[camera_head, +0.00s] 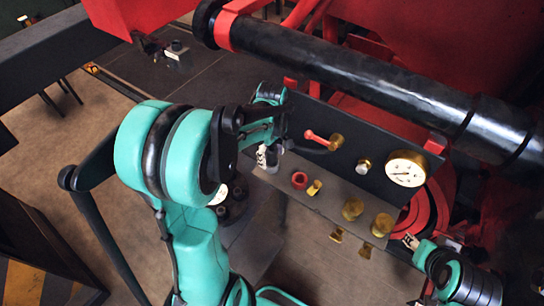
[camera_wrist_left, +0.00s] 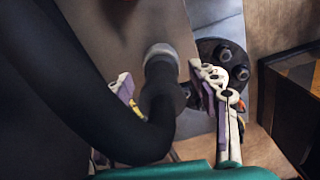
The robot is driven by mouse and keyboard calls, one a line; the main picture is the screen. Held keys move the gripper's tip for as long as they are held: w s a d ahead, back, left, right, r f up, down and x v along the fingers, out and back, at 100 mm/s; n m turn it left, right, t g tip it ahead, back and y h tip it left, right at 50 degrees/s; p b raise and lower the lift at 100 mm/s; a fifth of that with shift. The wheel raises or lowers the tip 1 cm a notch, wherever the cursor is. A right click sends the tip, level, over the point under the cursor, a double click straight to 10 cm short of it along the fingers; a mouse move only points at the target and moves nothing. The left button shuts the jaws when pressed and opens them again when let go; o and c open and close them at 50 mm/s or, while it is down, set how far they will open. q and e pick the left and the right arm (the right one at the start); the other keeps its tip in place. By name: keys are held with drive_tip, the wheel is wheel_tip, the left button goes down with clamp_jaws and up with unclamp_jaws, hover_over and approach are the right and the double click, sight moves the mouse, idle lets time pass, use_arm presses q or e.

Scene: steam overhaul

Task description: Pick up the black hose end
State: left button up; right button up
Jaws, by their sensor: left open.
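The black hose (camera_wrist_left: 150,132) curves from the upper left of the left wrist view. Its end, with a grey collar (camera_wrist_left: 161,52), lies between the fingers of my left gripper (camera_wrist_left: 164,82). The fingers stand open on either side of it, and I cannot tell whether either touches it. In the head view, my left gripper (camera_head: 264,157) is partly hidden behind its own arm, beside the dark panel, and I cannot make out the hose end there. My right gripper (camera_head: 411,241) shows only in part at the lower right.
A dark panel (camera_head: 345,145) carries a red-handled brass valve (camera_head: 322,140) and a white gauge (camera_head: 406,169). Brass fittings (camera_head: 353,208) and a red ring (camera_head: 299,180) sit on the ledge below. A bolted black flange (camera_wrist_left: 222,62) is close to the left gripper. A thick black pipe (camera_head: 370,80) crosses above.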

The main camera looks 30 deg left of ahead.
sight(271, 149)
use_arm(q)
drive_tip(key=shift+f, duration=0.2)
drive_tip(key=shift+s, duration=0.15)
clamp_jaws()
drive_tip(key=shift+r, duration=0.15)
wheel_tip(271, 149, up, 4)
drive_tip(key=shift+f, duration=0.1)
drive_tip(key=s+d+r+p, duration=0.2)
drive_tip(key=d+r+p, duration=0.1)
drive_tip(key=d+r, duration=0.8)
drive_tip(key=shift+s+d+r, duration=0.2)
drive_tip(key=shift+s+r, duration=0.05)
drive_tip(key=shift+r, duration=0.3)
